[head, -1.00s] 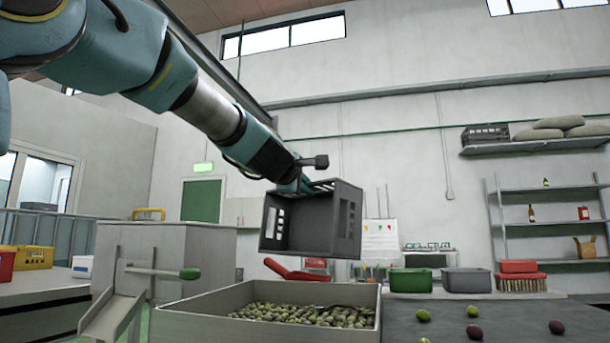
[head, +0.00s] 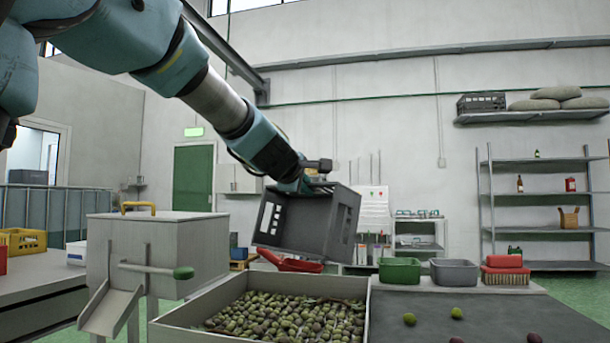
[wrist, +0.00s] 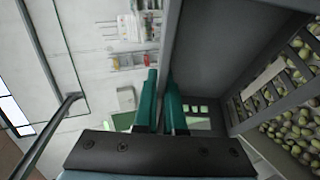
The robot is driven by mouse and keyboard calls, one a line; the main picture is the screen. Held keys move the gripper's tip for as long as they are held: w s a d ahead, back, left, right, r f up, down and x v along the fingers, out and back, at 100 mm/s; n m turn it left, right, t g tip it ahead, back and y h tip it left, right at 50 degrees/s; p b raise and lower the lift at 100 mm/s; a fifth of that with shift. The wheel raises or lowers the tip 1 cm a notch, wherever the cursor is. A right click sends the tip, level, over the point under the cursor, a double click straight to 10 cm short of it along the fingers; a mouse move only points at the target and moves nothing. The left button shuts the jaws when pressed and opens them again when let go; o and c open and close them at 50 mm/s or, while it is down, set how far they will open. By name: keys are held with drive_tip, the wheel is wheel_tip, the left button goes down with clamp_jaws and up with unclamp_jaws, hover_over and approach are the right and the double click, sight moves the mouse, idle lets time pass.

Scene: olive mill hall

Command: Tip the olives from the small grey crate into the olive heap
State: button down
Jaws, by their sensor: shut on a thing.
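The small grey crate (head: 335,225) hangs tilted in the air above the olive heap, its open side turned toward the head camera. I see no olives inside it. My gripper (head: 303,184) is shut on the crate's upper wall. In the wrist view the green fingers (wrist: 161,95) pinch the crate wall (wrist: 215,50), partly hiding it. The olive heap (head: 285,318) lies in a wide grey box (head: 190,310) below the crate. In the wrist view, olives (wrist: 298,130) show past and through the crate's slots.
A red scoop (head: 290,263) shows behind the box. Loose olives (head: 457,313) lie on the dark table (head: 490,300). A chute machine (head: 150,255) stands at left.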

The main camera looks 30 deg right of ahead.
drive_tip(key=shift+w+d+r+y+p, duration=0.2)
drive_tip(key=shift+d+r+y+p, duration=0.25)
drive_tip(key=shift+p, duration=1.9)
drive_tip(key=shift+d+g+p, duration=0.2)
drive_tip(key=shift+g+p, duration=0.1)
drive_tip(key=shift+p, duration=0.65)
drive_tip(key=p, duration=0.3)
drive_tip(key=shift+w+d+m+y+p, duration=0.2)
drive_tip(key=shift+d+m+y+p, duration=0.1)
drive_tip(key=shift+d+p, duration=0.1)
drive_tip(key=p, duration=0.3)
drive_tip(key=shift+w+d+y+p, duration=0.1)
drive_tip(key=shift+d+y+p, duration=0.15)
drive_tip(key=shift+d+p, duration=0.15)
drive_tip(key=p, duration=0.3)
drive_tip(key=d+g+y+p, duration=0.1)
drive_tip(key=p, duration=0.3)
drive_tip(key=shift+w+d+f+m+p, duration=0.15)
drive_tip(key=shift+w+m+p, duration=0.05)
drive_tip(key=shift+m+p, duration=0.1)
drive_tip(key=shift+d+p, duration=0.15)
drive_tip(key=shift+p, duration=0.8)
drive_tip(key=shift+w+d+p, duration=0.1)
drive_tip(key=shift+p, duration=0.35)
